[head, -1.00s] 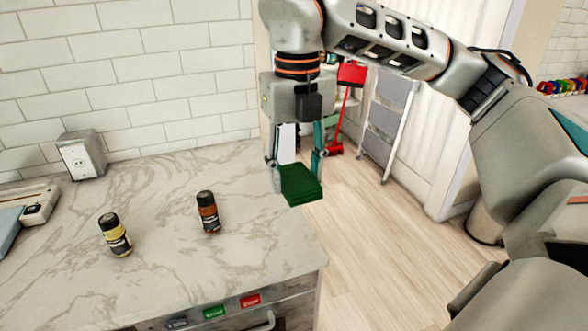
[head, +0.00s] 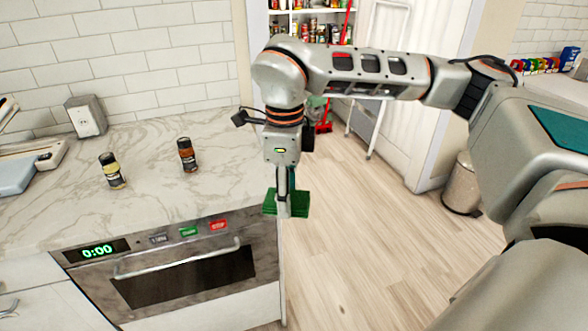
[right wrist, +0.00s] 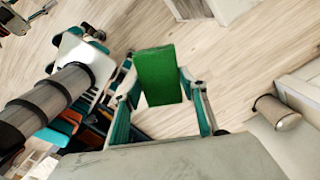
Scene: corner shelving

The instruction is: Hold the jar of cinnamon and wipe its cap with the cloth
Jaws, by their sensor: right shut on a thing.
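Two small dark-capped jars stand upright on the marble counter in the head view. The reddish-brown jar (head: 187,155) looks like the cinnamon, but its label is too small to read. The pale yellow jar (head: 112,171) stands to its left. My right gripper (head: 285,204) is shut on the folded green cloth (head: 299,203), to the right of both jars and apart from them, by the counter's right end. The right wrist view shows the cloth (right wrist: 159,78) flat between the two fingers. My left gripper is not in view.
The marble counter (head: 140,205) is clear around the jars, with an oven (head: 180,275) below its front edge. Open wooden floor (head: 370,250) lies to the right.

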